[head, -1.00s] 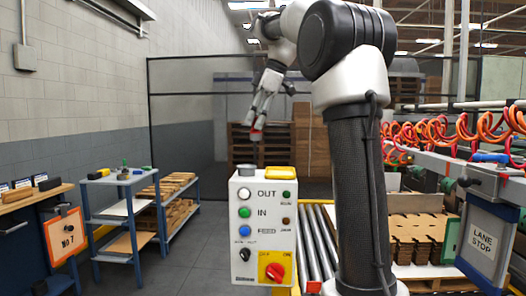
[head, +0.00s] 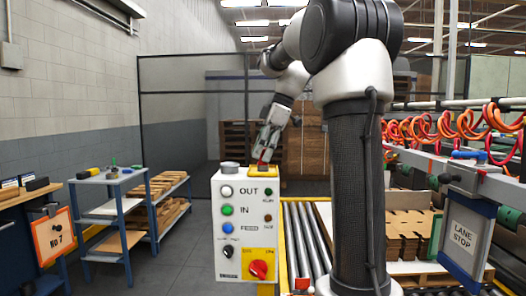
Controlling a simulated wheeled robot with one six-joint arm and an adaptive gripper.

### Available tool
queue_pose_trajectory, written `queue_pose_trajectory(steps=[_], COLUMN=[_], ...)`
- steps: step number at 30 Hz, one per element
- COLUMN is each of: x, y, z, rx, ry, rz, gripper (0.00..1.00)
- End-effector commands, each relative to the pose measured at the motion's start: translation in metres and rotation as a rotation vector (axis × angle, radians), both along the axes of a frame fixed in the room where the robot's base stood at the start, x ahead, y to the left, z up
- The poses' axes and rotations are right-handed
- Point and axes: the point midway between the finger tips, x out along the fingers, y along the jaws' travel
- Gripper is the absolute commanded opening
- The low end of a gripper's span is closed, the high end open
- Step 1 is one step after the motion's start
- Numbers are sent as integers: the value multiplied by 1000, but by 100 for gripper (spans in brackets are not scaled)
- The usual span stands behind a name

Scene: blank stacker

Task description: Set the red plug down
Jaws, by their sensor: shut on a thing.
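My gripper (head: 265,153) is shut on the small red plug (head: 262,162) and points down. It is at the top of the white control box (head: 227,262), over the yellow pad (head: 267,171) on the right part of that top. The plug is mostly hidden between the fingers. I cannot tell whether its lower end touches the pad. A round grey knob (head: 230,168) stands on the box top to the left of the pad.
The box front has several buttons and a red rotary switch (head: 258,269). Rollers (head: 299,240) run behind it on the right. A blue shelf cart (head: 107,175) stands at left, and a LANE STOP sign (head: 465,237) hangs at right.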

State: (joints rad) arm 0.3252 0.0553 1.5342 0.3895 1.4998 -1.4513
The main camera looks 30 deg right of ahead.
Motion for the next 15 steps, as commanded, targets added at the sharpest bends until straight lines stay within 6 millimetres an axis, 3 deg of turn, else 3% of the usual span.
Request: queue_pose_trajectory(steps=[8, 9, 12, 15], x=[0, 0, 0, 0], y=[0, 0, 0, 0], z=[-2, -2, -2, -2], rx=[0, 0, 0, 0], ry=[0, 0, 0, 0], rz=[0, 0, 0, 0], gripper=[9, 38, 56, 56])
